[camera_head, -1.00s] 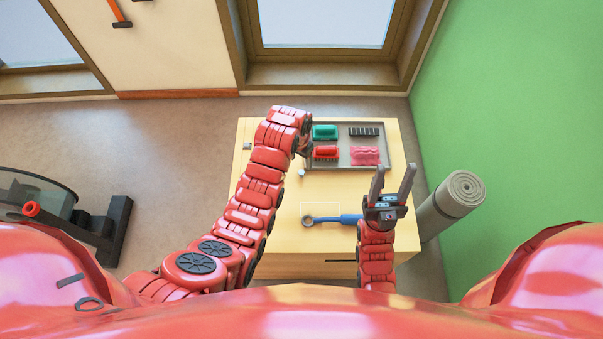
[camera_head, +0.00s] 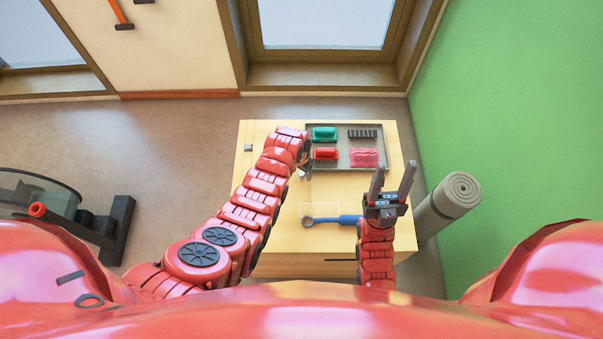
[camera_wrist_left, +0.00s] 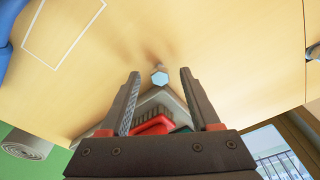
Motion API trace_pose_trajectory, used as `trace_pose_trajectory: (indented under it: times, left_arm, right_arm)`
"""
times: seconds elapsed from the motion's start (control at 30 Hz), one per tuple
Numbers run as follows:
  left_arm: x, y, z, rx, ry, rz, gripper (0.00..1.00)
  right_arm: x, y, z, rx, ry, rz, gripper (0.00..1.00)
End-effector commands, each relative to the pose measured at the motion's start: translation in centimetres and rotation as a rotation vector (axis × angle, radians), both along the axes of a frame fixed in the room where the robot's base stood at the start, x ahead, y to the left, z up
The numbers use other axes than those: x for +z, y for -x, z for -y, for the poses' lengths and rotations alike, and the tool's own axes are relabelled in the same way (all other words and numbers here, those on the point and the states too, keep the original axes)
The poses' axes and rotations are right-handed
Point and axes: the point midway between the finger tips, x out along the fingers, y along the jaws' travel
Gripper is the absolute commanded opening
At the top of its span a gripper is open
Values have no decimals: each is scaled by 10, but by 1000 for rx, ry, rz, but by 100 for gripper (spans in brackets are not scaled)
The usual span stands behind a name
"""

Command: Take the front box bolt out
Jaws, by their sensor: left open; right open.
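A pale hexagonal bolt head (camera_wrist_left: 159,78) shows in the left wrist view between and just beyond my left fingertips, in front of the tray's corner. My left gripper (camera_wrist_left: 160,74) is open, with its fingers apart on either side of the bolt in that view; I cannot tell if they touch it. In the head view, my left gripper (camera_head: 304,170) is near the front left corner of the grey tray (camera_head: 338,166) and partly hidden by its arm. My right gripper (camera_head: 393,168) is open and empty above the right side of the table.
The tray holds a green block (camera_head: 324,134), a red block (camera_head: 326,154), a pink piece (camera_head: 363,157) and a dark slotted piece (camera_head: 362,133). A blue wrench (camera_head: 335,219) lies near a white outline (camera_head: 320,207) on the wooden table (camera_head: 290,242). A rolled mat (camera_head: 448,205) stands right.

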Motion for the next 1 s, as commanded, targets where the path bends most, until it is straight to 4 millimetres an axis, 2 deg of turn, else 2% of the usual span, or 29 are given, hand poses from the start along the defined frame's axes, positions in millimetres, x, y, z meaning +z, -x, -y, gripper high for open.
trace_pose_trajectory:
  times: [0.23, 0.27, 0.6, 1.0]
  left_arm:
    - [-1, 0, 0, 0, 0, 0, 63]
    - [-1, 0, 0, 0, 0, 0, 60]
    - [0, 0, 0, 0, 0, 0, 0]
    - [0, 0, 0, 0, 0, 0, 0]
  right_arm:
    - [0, 0, 0, 0, 0, 0, 50]
    - [0, 0, 0, 0, 0, 0, 50]
    - [0, 0, 0, 0, 0, 0, 50]
    - [0, 0, 0, 0, 0, 0, 50]
